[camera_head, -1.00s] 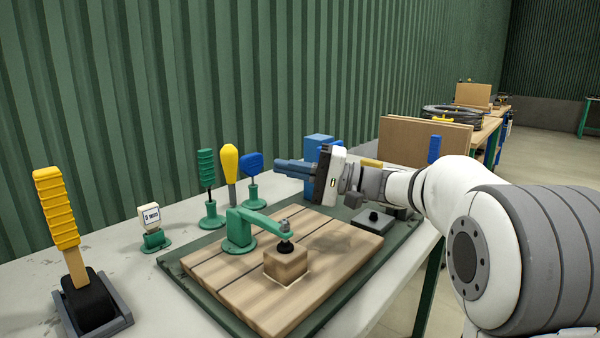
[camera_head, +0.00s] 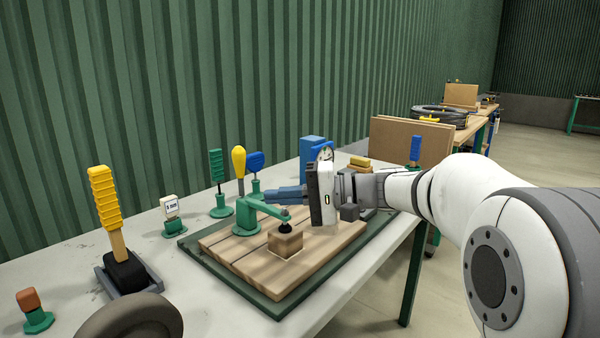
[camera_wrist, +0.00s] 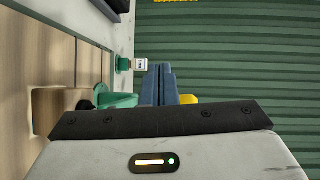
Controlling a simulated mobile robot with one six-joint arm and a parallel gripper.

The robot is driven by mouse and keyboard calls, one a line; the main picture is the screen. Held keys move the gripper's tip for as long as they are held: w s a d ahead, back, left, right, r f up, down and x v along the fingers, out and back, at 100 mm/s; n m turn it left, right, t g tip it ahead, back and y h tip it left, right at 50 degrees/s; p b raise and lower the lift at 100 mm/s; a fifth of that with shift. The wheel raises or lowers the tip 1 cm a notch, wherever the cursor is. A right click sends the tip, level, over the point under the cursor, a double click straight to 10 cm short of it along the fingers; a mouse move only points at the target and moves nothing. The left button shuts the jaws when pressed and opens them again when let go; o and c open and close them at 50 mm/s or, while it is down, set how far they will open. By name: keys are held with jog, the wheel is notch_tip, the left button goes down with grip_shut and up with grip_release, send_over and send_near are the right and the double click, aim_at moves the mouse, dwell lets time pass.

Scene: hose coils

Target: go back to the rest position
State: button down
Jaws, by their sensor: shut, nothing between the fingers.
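My gripper (camera_head: 287,195) has blue fingers that lie together with nothing between them. It points left over the wooden board (camera_head: 327,241), close to the green clamp (camera_head: 246,215) and above the small wooden block (camera_head: 286,243) under the clamp's tip. In the wrist view the shut blue fingers (camera_wrist: 158,86) show beyond the gripper body, with the green clamp (camera_wrist: 120,100) just left of them. The arm reaches in from the right of the head view.
A yellow-handled brush (camera_head: 104,200) stands in a holder at the left. Green (camera_head: 216,168) and yellow (camera_head: 238,162) handled tools stand behind the board. A blue box (camera_head: 310,152) is further back. A dark round thing (camera_head: 130,318) is at the front left. A corrugated green wall (camera_head: 250,70) bounds the table.

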jog(key=s+d+r+h+p, duration=0.2)
jog(key=s+d+h+p, duration=0.6)
jog(key=p, duration=0.4)
jog(key=s+d+r+h+p, duration=0.1)
jog(key=s+d+h+p, duration=0.7)
jog(key=s+d+p, duration=0.2)
jog(key=s+p, duration=0.2)
jog(key=s, duration=0.1)
jog(key=shift+s+d+r+n+t+h+p, duration=0.15)
jog(key=shift+d+r+n+t+h+p, duration=0.15)
jog(key=shift+r+n+t+p, duration=0.1)
